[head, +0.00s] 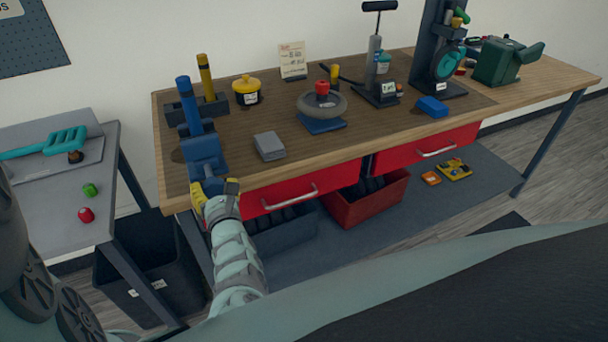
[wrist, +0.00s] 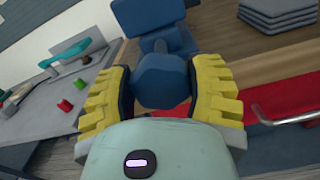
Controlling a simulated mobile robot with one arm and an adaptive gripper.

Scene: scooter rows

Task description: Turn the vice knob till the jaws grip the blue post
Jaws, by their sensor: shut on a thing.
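The blue vice (head: 205,155) stands at the front left edge of the workbench. The blue post (head: 189,104) stands upright at the vice's jaws in the head view. Whether the jaws touch the post cannot be told. My gripper (head: 214,190) is at the vice's front, at the bench edge. In the wrist view its yellow-padded fingers (wrist: 160,90) sit on both sides of the dark blue vice knob (wrist: 160,80) and are shut on it. The vice body (wrist: 150,17) shows just beyond the knob. The post is not clearly seen in the wrist view.
A grey block (head: 269,146) lies right of the vice. A dark rack (head: 180,110) with a yellow post (head: 205,76) stands behind it. Red drawers (head: 285,195) are under the bench top. A grey side table (head: 50,190) stands at left, with a gap between.

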